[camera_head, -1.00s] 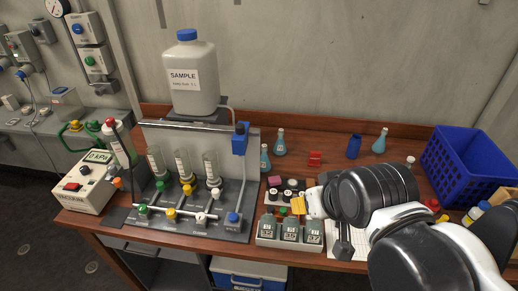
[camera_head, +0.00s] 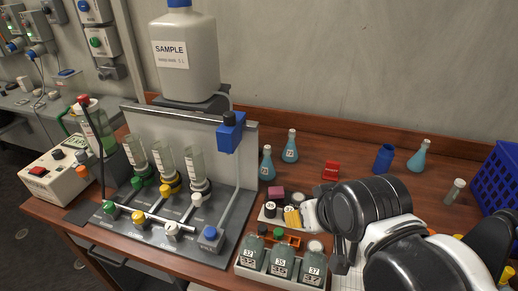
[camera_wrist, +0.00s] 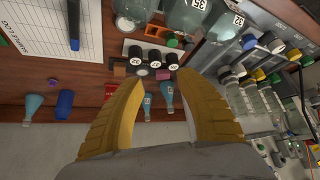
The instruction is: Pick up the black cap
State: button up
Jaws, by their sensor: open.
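My gripper (camera_wrist: 160,84) is open, with its two yellow fingers apart and nothing between them. In the head view my gripper (camera_head: 293,217) hangs over the back of the small bottle rack. A small dark cap (camera_head: 262,229) appears beside a green cap (camera_head: 278,233) behind the grey numbered bottles; it is small, and I cannot be sure it is the black cap.
The bottle rack (camera_head: 262,273) stands at the table's front edge. Left is the valve stand (camera_head: 185,240) under the sample jug (camera_head: 186,50). Blue flasks (camera_head: 290,148) and a red piece (camera_head: 331,170) stand behind. A blue crate (camera_head: 502,185) is at the right.

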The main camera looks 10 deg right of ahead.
jog(key=shift+o, duration=0.9)
notch_tip(320, 180, down, 2)
jog(key=shift+b, duration=0.35)
jog(key=w+r+p, duration=0.4)
jog(key=r+p, duration=0.5)
jog(key=r, duration=0.3)
jog(key=w+r+m+g, duration=0.1)
jog(key=w+r+g, duration=0.3)
jog(key=w, duration=1.1)
jog(key=w+f+g, duration=0.1)
jog(key=w+f, duration=0.5)
jog(key=w, duration=0.2)
jog(key=w+f+m+g, duration=0.1)
jog(key=w+f, duration=0.5)
jog(key=w, duration=0.2)
jog(key=w+f+m+g, duration=0.1)
jog(key=w+f, duration=0.6)
jog(key=w, duration=0.1)
jog(key=shift+w, duration=0.35)
notch_tip(320, 180, down, 12)
jog(key=b, duration=0.4)
jog(key=shift+w+r, duration=0.15)
jog(key=shift+r, duration=0.15)
jog(key=c, duration=1)
